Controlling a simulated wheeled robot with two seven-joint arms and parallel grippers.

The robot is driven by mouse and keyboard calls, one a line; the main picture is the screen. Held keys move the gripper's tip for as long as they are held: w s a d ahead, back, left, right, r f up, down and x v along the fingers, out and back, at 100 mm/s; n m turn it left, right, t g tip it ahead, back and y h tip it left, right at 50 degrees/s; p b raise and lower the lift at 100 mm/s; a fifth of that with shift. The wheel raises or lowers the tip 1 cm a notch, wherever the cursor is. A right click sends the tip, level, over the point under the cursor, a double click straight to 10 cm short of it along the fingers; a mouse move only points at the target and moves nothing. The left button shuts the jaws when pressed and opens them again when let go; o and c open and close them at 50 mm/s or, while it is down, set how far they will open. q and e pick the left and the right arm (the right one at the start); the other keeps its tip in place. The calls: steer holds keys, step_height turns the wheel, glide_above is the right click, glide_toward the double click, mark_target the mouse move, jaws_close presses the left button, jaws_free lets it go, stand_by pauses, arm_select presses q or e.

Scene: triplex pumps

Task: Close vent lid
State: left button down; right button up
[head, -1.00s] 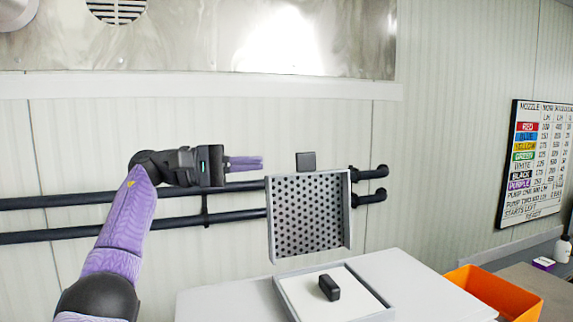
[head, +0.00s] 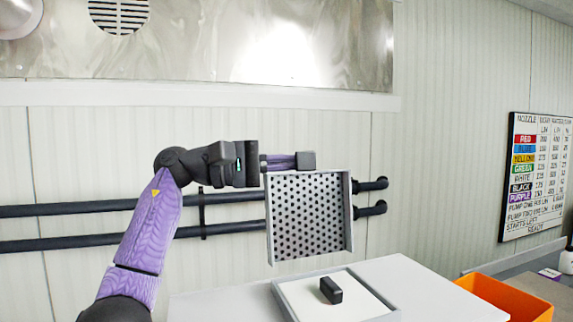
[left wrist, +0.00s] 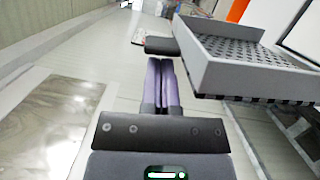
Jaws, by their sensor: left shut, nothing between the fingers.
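The vent lid (head: 308,215) is a grey perforated panel with a raised rim, standing upright above a shallow square frame (head: 378,304) on a white box. A dark block-like tab (head: 306,160) sits on its top edge. The lid (left wrist: 240,50) also shows in the left wrist view, with the dark tab (left wrist: 161,46) beside it. My left gripper (head: 294,162) is shut and empty, its purple fingers pointing right at the tab. In the left wrist view, the fingertips (left wrist: 158,62) are right at the tab; whether they touch it is unclear. My right gripper is not in view.
A black block (head: 331,290) rests inside the frame. The white box top (head: 420,283) is otherwise clear. An orange bin (head: 505,297) stands at right. Dark pipes (head: 90,206) run along the wall behind the arm.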

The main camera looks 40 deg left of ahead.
arm_select(q)
steer(key=shift+d, duration=0.1)
steer(key=shift+s+d+r+m, duration=0.15)
steer(key=shift+s+d+m, duration=0.15)
steer(key=shift+d+m, duration=0.25)
steer(key=shift+s+d+r+m, duration=0.1)
steer(key=shift+s+d+m, duration=0.2)
steer(key=shift+d+m, duration=0.25)
steer(key=s+d+f+m+y+b, duration=0.1)
steer(key=s+d+f+m+b, duration=0.1)
steer(key=d+m, duration=0.1)
steer(key=s+d+f+m+y+b, duration=0.1)
steer(key=s+d+f+m+b, duration=0.1)
steer(key=d+f+m, duration=0.1)
steer(key=s+d+f+m+y+b, duration=0.1)
steer(key=s+d+f+m+b, duration=0.1)
steer(key=d+m, duration=0.3)
steer(key=shift+s+d+f+g+y, duration=0.1)
steer(key=shift+s+d+g+y, duration=0.1)
steer(key=shift+d, duration=0.2)
steer(key=shift+s+d+f+g+y, duration=0.1)
steer(key=shift+d+g, duration=0.1)
steer(key=shift+d, duration=0.2)
steer(key=shift+s+d+f+b, duration=0.1)
steer(key=shift+d+f+b, duration=0.2)
steer(key=shift+f+b, duration=0.25)
steer(key=shift+f, duration=0.1)
